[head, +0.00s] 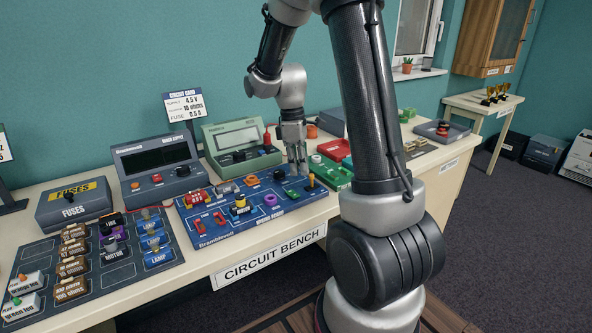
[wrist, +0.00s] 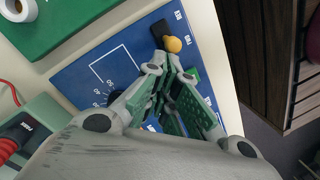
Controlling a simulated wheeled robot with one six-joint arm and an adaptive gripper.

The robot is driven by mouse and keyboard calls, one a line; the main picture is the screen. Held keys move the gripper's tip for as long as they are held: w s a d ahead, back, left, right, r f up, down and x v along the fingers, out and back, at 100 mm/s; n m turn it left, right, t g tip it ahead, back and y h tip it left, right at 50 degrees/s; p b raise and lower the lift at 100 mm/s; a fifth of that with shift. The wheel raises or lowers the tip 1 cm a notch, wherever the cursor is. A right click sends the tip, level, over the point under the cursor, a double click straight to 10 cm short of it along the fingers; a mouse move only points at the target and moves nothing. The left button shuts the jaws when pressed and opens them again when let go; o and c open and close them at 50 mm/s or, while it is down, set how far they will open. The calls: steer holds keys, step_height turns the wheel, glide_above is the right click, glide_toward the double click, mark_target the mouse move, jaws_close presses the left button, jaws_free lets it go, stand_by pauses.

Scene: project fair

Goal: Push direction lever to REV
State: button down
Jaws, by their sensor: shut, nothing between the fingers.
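The direction lever (head: 311,182) stands at the right end of the blue wiring board (head: 262,212). In the wrist view the lever shows as a yellow-orange knob (wrist: 173,45) on a black base, near the board's edge. Two small white labels lie beside it, too small to read surely. My gripper (head: 299,170) is shut and empty, pointing down over the board's right part, just left of the lever. In the wrist view its fingertips (wrist: 172,68) are close to the knob; I cannot tell whether they touch it.
The blue board carries red switches (head: 202,222), a purple ring (head: 270,200) and other parts. A green tray (head: 332,172) lies right of the lever. A grey-green meter (head: 235,140) stands behind the board. The bench front edge is close to the board.

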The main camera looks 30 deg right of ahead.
steer(key=shift+d+r+y, duration=0.15)
steer(key=shift+d+y, duration=0.4)
steer(key=shift+y, duration=0.05)
steer(key=shift+a, duration=0.1)
steer(key=shift+r, duration=0.1)
steer(key=shift+r, duration=0.7)
steer(key=w+r, duration=0.4)
steer(key=r, duration=0.6)
steer(key=shift+w+r, duration=0.3)
steer(key=shift+r, duration=0.05)
